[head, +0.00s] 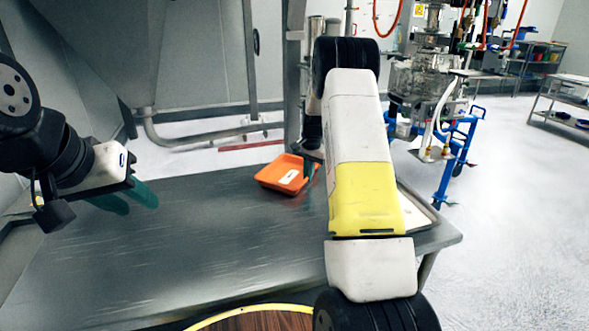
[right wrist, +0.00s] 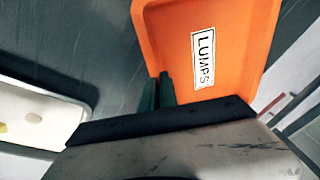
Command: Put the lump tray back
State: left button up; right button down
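The lump tray (head: 272,176) is a shallow orange tray with a white label, on or just above the metal table left of my right arm. In the right wrist view the tray (right wrist: 165,40) fills the upper middle and its label reads LUMPS. My right gripper (head: 311,172) is at the tray's right edge, partly hidden by my arm. Its green fingers (right wrist: 158,92) are close together with the tray's rim between them. My left gripper (head: 128,198) is open and empty above the table's left part.
The metal table (head: 190,250) is mostly bare. A pale tray (head: 416,216) lies at its right end, partly behind my arm; the right wrist view shows this tray (right wrist: 70,112) with yellowish pieces. A blue-framed machine (head: 455,150) stands beyond. A round wooden top (head: 262,322) is at the front.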

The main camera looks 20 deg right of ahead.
jog(key=c, duration=2)
grip_release()
jog(key=shift+f, duration=0.1)
jog(key=shift+c, duration=0.2)
jog(key=o, duration=0.4)
